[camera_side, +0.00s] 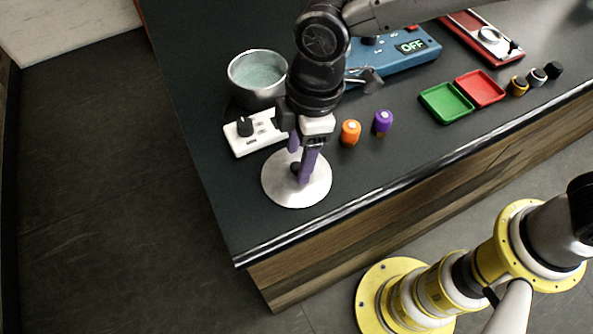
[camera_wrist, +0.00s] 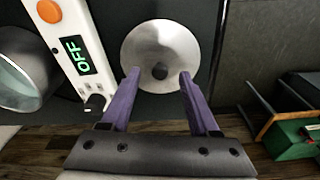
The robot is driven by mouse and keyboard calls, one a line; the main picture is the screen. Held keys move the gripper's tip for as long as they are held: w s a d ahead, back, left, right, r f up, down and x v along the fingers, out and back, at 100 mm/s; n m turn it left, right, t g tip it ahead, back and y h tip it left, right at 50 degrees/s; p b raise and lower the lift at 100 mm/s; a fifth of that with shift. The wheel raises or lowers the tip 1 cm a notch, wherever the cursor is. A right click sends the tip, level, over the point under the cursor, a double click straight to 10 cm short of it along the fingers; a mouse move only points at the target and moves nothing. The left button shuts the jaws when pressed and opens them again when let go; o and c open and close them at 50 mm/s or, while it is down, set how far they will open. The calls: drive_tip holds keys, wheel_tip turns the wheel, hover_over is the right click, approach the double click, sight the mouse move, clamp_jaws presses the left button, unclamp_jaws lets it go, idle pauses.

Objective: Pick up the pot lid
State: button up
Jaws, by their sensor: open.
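The pot lid (camera_side: 285,188) is a round, pale metal disc lying on the dark countertop near its front left corner. I cannot tell whether the fingers touch the knob or the lid. The metal pot (camera_side: 257,72), without a lid, stands behind on the counter.
A white switch box (camera_side: 262,139) with a black knob lies between pot and lid. Orange (camera_side: 350,131) and purple (camera_side: 383,121) capped pieces stand right of my gripper. Green (camera_side: 446,102) and red (camera_side: 480,89) trays and a blue device (camera_side: 408,55) are farther right. The counter's front edge is close.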

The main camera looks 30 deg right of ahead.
drive_tip(key=shift+a+f, duration=0.1)
drive_tip(key=shift+f, duration=0.75)
drive_tip(key=shift+c, duration=0.2)
clamp_jaws()
